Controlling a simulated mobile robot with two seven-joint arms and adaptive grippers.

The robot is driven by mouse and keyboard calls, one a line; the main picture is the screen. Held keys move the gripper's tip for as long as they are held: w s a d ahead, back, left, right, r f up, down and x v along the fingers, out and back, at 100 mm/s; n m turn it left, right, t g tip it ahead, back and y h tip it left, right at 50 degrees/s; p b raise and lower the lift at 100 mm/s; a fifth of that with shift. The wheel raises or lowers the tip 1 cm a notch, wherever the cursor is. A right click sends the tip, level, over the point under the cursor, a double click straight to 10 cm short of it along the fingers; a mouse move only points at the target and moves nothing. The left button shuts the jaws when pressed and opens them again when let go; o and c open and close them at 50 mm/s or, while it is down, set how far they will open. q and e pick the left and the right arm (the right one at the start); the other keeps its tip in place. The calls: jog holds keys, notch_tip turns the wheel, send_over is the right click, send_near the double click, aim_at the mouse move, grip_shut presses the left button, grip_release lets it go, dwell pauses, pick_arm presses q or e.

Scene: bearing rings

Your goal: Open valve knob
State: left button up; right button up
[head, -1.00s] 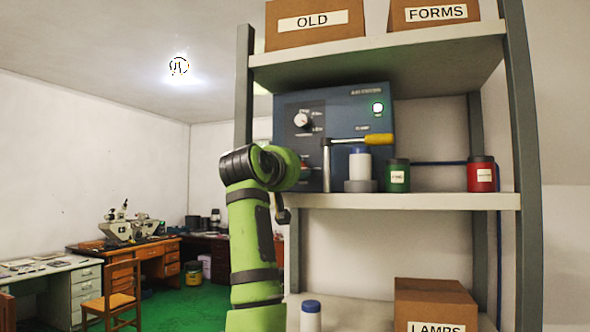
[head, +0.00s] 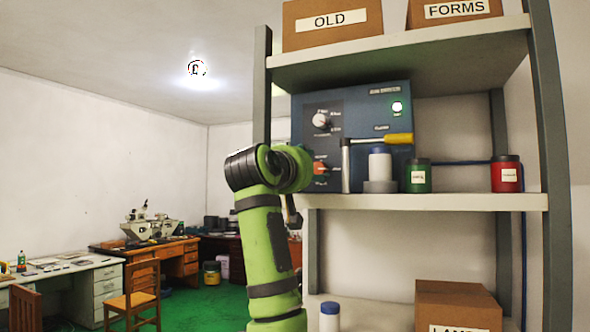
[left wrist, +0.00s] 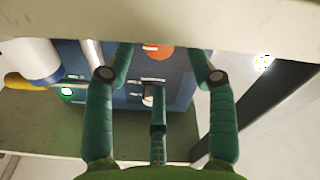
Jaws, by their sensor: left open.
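A blue box-shaped device (head: 360,110) stands on the middle shelf. My right gripper is not in view.
A yellow-handled metal lever (head: 385,139), a white bottle (head: 380,162), a green can (head: 418,176) and a red can (head: 506,174) stand right of the knobs. The shelf edge (head: 430,202) runs below. A grey post (head: 262,90) stands left of the device.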

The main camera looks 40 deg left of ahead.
pick_arm(q)
jog(key=v, duration=0.8)
jog(key=shift+s, duration=0.2)
